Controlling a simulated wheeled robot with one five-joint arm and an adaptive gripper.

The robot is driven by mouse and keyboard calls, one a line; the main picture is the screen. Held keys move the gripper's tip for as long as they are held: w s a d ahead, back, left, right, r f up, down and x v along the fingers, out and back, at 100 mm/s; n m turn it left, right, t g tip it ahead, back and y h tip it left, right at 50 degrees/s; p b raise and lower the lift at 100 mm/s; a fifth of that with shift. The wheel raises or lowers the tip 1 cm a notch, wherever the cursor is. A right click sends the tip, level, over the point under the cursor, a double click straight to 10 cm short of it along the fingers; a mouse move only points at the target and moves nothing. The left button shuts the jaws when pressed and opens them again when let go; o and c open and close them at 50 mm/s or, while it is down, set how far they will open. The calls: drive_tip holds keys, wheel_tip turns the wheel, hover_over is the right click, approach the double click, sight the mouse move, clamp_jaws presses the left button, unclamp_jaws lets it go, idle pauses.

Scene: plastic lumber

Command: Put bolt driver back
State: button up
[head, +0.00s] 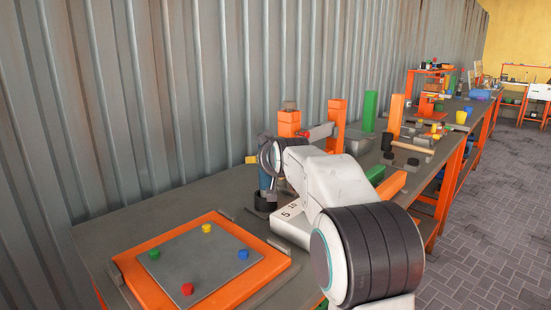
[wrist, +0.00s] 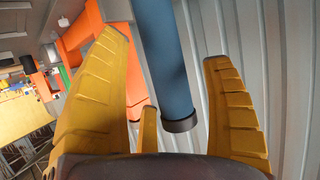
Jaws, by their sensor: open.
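A blue tool with a black foot, which looks like the bolt driver (head: 266,180), is upright at the workbench near the wall, partly hidden by my arm. In the wrist view, a blue cylinder with a dark end ring (wrist: 168,70), seemingly its handle, reaches down between my yellow fingers. My gripper (wrist: 161,46) is open, with a finger on either side of the cylinder and visible gaps to both. In the head view my gripper (head: 258,160) is mostly hidden behind my wrist. A holder for the tool cannot be made out.
An orange-framed grey board (head: 205,262) with coloured knobs lies at the front left of the bench. Orange posts (head: 336,120) and a green post (head: 369,111) stand behind my arm. A corrugated wall (head: 150,90) runs close along the back.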

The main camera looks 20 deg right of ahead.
drive_tip(key=p+v, duration=0.2)
drive_tip(key=v, duration=0.7)
drive_tip(key=shift+s, duration=0.4)
drive_tip(key=shift+a+r, duration=0.1)
drive_tip(key=shift+r, duration=0.05)
drive_tip(key=s+a+n+g+y+p, duration=0.1)
drive_tip(key=s+a+g+p, duration=0.2)
drive_tip(key=s+p, duration=0.4)
drive_tip(key=s+a+g+y+p, duration=0.1)
drive_tip(key=s+a+g+p, duration=0.2)
drive_tip(key=s+p, duration=0.4)
drive_tip(key=s+a+n+g+y+p, duration=0.1)
drive_tip(key=s+a+g+p, duration=0.2)
drive_tip(key=s, duration=1.5)
drive_tip(key=a+p, duration=0.2)
drive_tip(key=p, duration=0.2)
drive_tip(key=shift+s+f+n+g, duration=0.25)
drive_tip(key=shift+f+n+g, duration=0.05)
drive_tip(key=shift+f, duration=0.1)
drive_tip(key=shift+a, duration=0.15)
